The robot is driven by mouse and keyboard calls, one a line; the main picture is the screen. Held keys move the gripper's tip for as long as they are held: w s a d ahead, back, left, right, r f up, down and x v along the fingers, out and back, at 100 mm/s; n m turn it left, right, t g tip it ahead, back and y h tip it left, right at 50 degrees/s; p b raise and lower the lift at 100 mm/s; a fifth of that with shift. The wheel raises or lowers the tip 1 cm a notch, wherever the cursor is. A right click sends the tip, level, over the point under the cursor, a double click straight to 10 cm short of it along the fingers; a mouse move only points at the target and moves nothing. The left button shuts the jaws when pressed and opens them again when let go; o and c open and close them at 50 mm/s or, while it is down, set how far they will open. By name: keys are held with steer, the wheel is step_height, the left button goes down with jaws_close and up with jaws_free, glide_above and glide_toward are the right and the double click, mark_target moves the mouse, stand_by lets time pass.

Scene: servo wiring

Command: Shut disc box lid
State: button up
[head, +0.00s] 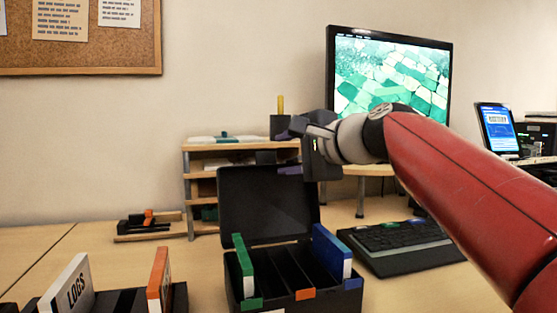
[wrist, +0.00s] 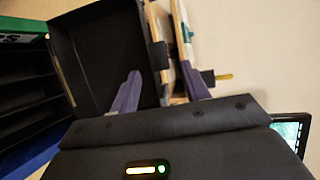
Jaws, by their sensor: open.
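The disc box (head: 300,293) is black and stands on the desk, with a green divider (head: 243,265) at its left and a blue one (head: 332,252) at its right. Its black lid (head: 267,205) stands open, raised at the back edge. The lid also shows in the wrist view (wrist: 105,55), tilted, with the box interior (wrist: 25,80) to its left. My gripper (head: 288,150) is at the upper right of the lid, above the box. In the wrist view its two purple fingers (wrist: 160,90) are apart with nothing held; I cannot tell whether a finger touches the lid.
A second rack with a LOGS card (head: 70,288) stands at the front left. A keyboard (head: 400,245) lies right of the box. A wooden shelf (head: 200,190) with a pen cup (head: 280,127) and a monitor (head: 390,75) stand behind.

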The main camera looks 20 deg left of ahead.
mark_target(268, 158)
steer(key=p+x, duration=0.2)
steer(key=x, duration=0.5)
steer(key=shift+a, duration=0.1)
steer(key=shift+c, duration=0.3)
jaws_close()
